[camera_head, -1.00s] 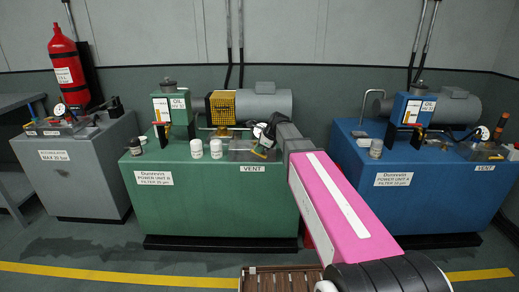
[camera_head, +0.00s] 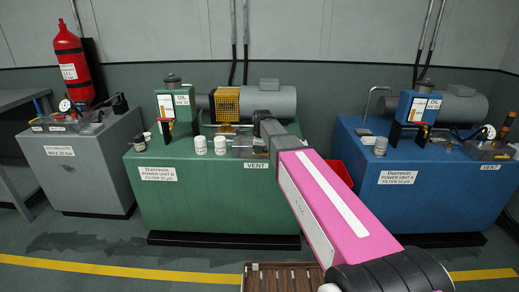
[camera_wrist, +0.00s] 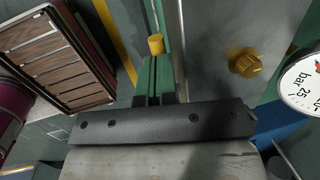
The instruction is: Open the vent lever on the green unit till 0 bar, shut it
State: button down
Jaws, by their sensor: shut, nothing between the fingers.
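The green unit (camera_head: 215,205) stands in the middle of the head view, with a VENT label (camera_head: 261,166) at its upper right front. My gripper (camera_wrist: 156,82) is shut and empty above its vent panel; my wrist hides much of that area in the head view. In the wrist view, a yellow cylindrical end piece (camera_wrist: 156,44), possibly the vent lever's grip, shows just beyond the fingertips. I cannot tell whether they touch. The white gauge (camera_wrist: 303,82) at the right edge reads "bar" and "25"; it is cut off and its needle is not clear.
An amber knob (camera_wrist: 245,64) sits on the metal panel right of my fingers. Two white jars (camera_head: 210,146) stand left of the panel. A blue unit (camera_head: 395,205) is at right, a grey accumulator (camera_head: 90,175) at left. A red container (camera_head: 339,171) shows behind my arm.

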jog(key=shift+a+f, duration=0.15)
jog(key=shift+f, duration=0.1)
dwell(0.4)
jog(key=shift+r, duration=0.15)
jog(key=shift+r, duration=0.75)
